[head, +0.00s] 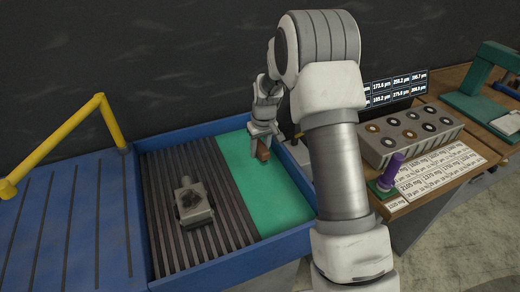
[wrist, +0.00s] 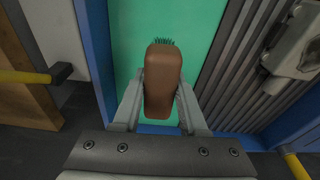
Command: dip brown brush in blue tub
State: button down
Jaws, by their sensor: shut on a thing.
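My gripper (head: 264,141) is shut on the brown brush (head: 263,153), over the green part of the blue tub (head: 247,265). In the wrist view my gripper (wrist: 158,104) has one finger on each side of the brown brush (wrist: 163,80). Short dark green bristles show at its far end. The blue tub (wrist: 97,55) has a bright green area (wrist: 128,35) beneath the brush. I cannot tell whether the bristles touch the green surface.
A slatted rack (head: 165,215) fills the tub's left part, with a grey metal part (head: 193,202) on it. A yellow rail (head: 60,140) stands left. At right, a bench holds a grey block with several rings (head: 410,135) and a purple-handled tool (head: 391,172).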

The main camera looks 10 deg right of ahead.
aim_at(259, 144)
jog(key=shift+r+p, duration=1.4)
jog(key=shift+r, duration=1.15)
